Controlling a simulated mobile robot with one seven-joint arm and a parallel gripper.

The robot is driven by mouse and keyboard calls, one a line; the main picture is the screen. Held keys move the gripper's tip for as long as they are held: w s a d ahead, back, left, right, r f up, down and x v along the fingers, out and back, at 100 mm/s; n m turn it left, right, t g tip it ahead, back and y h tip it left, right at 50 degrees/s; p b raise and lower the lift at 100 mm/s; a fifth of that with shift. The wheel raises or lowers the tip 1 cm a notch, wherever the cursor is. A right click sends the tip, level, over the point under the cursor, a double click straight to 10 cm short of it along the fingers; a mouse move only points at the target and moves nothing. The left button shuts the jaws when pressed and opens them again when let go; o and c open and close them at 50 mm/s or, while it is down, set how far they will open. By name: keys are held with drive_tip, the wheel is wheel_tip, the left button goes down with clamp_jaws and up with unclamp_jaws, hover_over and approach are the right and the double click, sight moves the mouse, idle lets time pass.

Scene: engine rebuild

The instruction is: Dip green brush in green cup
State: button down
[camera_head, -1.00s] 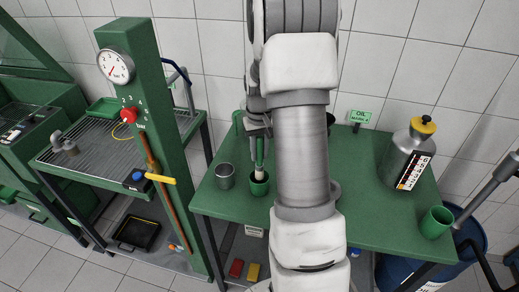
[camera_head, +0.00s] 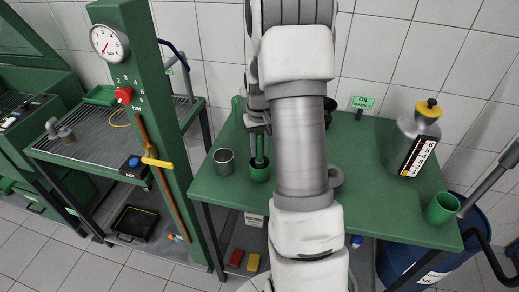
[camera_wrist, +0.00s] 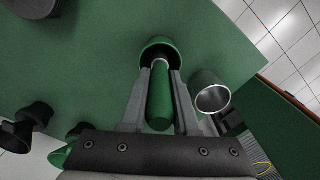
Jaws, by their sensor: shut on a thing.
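My gripper (camera_head: 258,130) is shut on the green brush (camera_head: 260,150) above the green table. The brush points down with its lower end inside the green cup (camera_head: 260,173). Its bristles are hidden by the cup wall. In the wrist view the brush handle (camera_wrist: 160,105) lies between the two fingers, and its far end enters the dark mouth of the green cup (camera_wrist: 161,44). I cannot tell whether the bristles touch the bottom. Another green cup (camera_head: 441,209) stands at the table's right end.
A grey metal cup (camera_head: 224,162) stands just left of the green cup and also shows in the wrist view (camera_wrist: 210,92). A metal oil can (camera_head: 408,142) stands at the right. A green press post (camera_head: 150,120) rises left of the table (camera_head: 372,205).

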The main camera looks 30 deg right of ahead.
drive_tip(key=shift+r+p, duration=3.15)
drive_tip(key=shift+r, duration=1.55)
drive_tip(key=shift+r+p, duration=1.35)
drive_tip(key=shift+r, duration=0.65)
